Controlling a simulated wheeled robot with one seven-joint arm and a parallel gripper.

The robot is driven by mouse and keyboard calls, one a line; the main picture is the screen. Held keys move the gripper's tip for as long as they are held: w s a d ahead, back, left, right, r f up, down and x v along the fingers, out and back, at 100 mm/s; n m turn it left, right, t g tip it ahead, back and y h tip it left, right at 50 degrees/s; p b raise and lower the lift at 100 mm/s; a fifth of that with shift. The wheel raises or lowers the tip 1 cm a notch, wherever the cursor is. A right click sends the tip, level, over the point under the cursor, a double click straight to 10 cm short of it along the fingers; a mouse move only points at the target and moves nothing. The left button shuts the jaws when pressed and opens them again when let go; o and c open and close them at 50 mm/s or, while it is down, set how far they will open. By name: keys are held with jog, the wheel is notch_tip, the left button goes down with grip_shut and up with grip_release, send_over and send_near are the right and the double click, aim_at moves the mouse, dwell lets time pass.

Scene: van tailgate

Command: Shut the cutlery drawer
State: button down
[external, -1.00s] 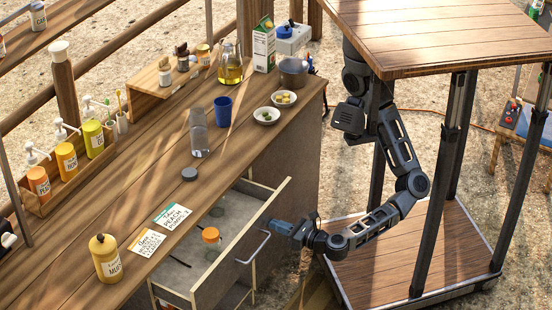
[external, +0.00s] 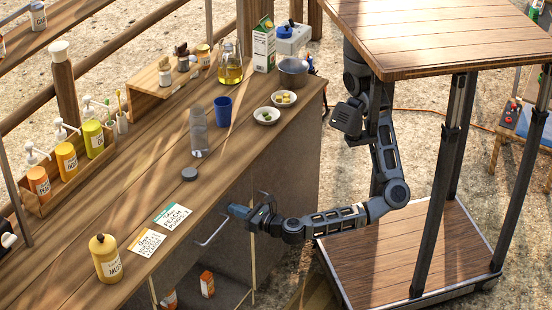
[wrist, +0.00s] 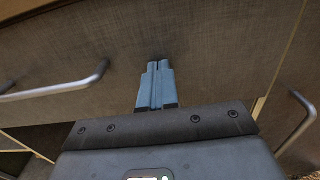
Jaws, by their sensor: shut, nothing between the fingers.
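The cutlery drawer's front (external: 198,248) sits in under the counter's edge in the external view, with no gap showing above it and its inside hidden. Its bar handle (external: 212,232) sticks out from the front. In the wrist view the drawer front (wrist: 210,55) fills the upper part, and the handle (wrist: 60,88) is at the left. My gripper (external: 232,210) is shut and empty. Its blue fingertips (wrist: 158,66) point at the drawer front, to the right of the handle, at or very close to the panel.
The wooden counter (external: 150,215) bears a mustard bottle (external: 106,258), two cards, a dark lid (external: 190,174) and a clear bottle (external: 198,133). Another handle (wrist: 303,120) is at the right.

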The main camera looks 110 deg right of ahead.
jog(key=shift+w+d+r, duration=0.1)
jog(key=shift+w+d, duration=0.15)
jog(key=shift+d, duration=0.15)
jog(key=shift+a, duration=0.1)
jog(key=b+v, duration=0.1)
jog(key=v, duration=1.3)
jog(key=shift+s+a, duration=0.25)
jog(key=shift+a, duration=0.05)
